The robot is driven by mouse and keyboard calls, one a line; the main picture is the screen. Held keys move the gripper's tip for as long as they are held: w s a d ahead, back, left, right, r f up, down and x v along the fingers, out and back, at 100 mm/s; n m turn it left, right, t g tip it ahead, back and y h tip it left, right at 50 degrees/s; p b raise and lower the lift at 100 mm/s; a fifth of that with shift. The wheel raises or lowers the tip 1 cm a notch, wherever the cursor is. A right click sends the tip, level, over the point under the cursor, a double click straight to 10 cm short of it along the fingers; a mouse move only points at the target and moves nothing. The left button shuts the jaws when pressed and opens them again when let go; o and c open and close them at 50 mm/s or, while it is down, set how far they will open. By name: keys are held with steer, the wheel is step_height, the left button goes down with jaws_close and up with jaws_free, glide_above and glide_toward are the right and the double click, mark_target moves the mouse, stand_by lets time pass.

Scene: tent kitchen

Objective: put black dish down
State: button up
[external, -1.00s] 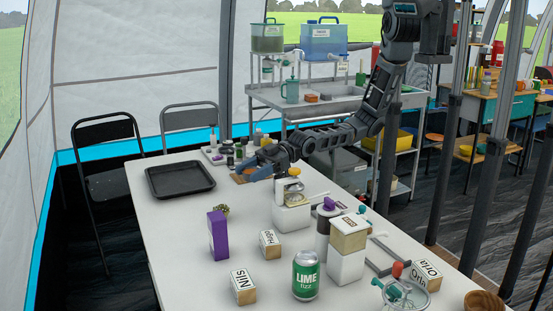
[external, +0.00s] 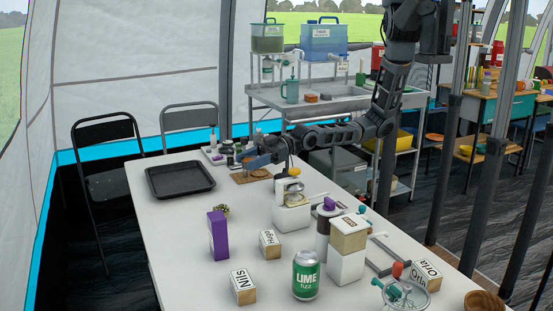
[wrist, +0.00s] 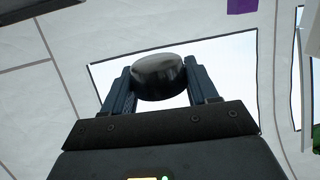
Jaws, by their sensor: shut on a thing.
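The black dish (wrist: 158,76) is small, round and glossy in the wrist view. It sits between the two blue-grey fingers of my gripper (wrist: 160,84), which is shut on it. In the external view my gripper (external: 257,161) is over the far part of the white table (external: 185,226), near a brown board (external: 247,176). I cannot make out the dish in the external view, nor its exact height over the table.
A black tray (external: 180,180) lies at the table's far left. Small bottles stand on a tray (external: 222,155) behind my gripper. A white grinder-like device (external: 291,213), a purple box (external: 217,235) and a green can (external: 306,275) stand nearer.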

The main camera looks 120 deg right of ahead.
steer(key=s+d+f+m+h, duration=0.2)
steer(key=s+d+m+h, duration=0.2)
steer(key=s+d, duration=1.8)
steer(key=shift+s+f+h, duration=0.15)
steer(key=shift+s+h, duration=0.4)
steer(key=shift+h, duration=0.25)
steer(key=shift+a+f+p, duration=0.1)
steer(key=shift+f+p, duration=0.2)
steer(key=shift+f, duration=4.55)
